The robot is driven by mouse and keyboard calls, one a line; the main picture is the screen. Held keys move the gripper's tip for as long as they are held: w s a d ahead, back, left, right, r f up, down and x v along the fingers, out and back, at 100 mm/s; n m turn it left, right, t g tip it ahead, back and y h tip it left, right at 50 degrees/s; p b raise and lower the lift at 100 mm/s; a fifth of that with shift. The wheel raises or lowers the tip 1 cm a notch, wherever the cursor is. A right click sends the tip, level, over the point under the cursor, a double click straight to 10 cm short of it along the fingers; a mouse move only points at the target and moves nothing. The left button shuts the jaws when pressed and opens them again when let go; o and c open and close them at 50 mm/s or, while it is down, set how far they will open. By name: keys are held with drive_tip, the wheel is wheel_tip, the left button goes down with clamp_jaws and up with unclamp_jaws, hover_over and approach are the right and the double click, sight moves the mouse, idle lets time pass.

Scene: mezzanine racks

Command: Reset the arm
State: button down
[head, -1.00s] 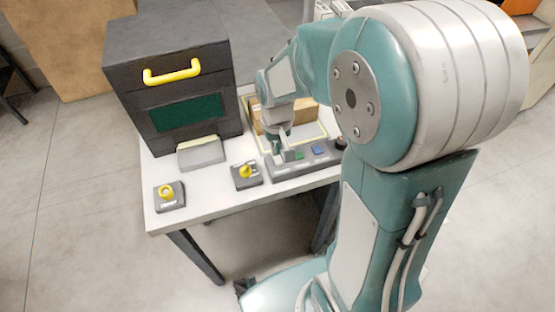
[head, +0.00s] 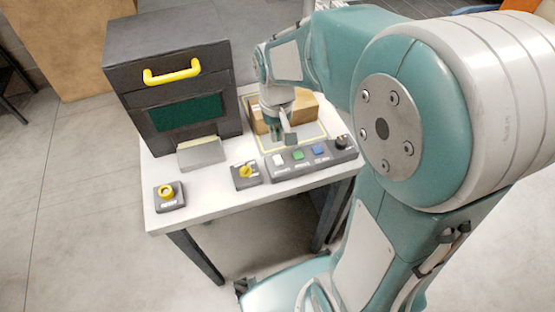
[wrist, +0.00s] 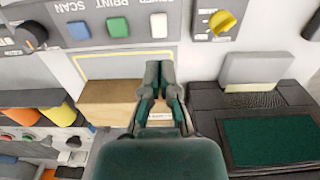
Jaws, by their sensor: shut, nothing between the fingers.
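My gripper (head: 283,140) hangs above the white table, at the near side of a cardboard box (head: 305,108) and behind the button panel (head: 312,158). Its fingers are together and hold nothing. In the wrist view my gripper (wrist: 160,68) points toward the panel with white, green and blue buttons (wrist: 118,27), apart from it. The cardboard box (wrist: 105,103) shows beneath and left of the fingers there. My arm is bent, and part of it covers the right side of the head view.
A dark machine (head: 120,85) with a yellow handle stands on the table's left. A yellow knob box (head: 246,173) and a yellow button box (head: 168,196) sit near the front edge. The white table (head: 205,195) has bare room between them.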

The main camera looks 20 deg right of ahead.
idle(0.3)
drive_tip(key=s+r+t, duration=0.5)
drive_tip(key=s+r, duration=0.5)
drive_tip(key=s, duration=0.4)
drive_tip(key=shift+r+t, duration=0.3)
drive_tip(key=shift+r, duration=0.1)
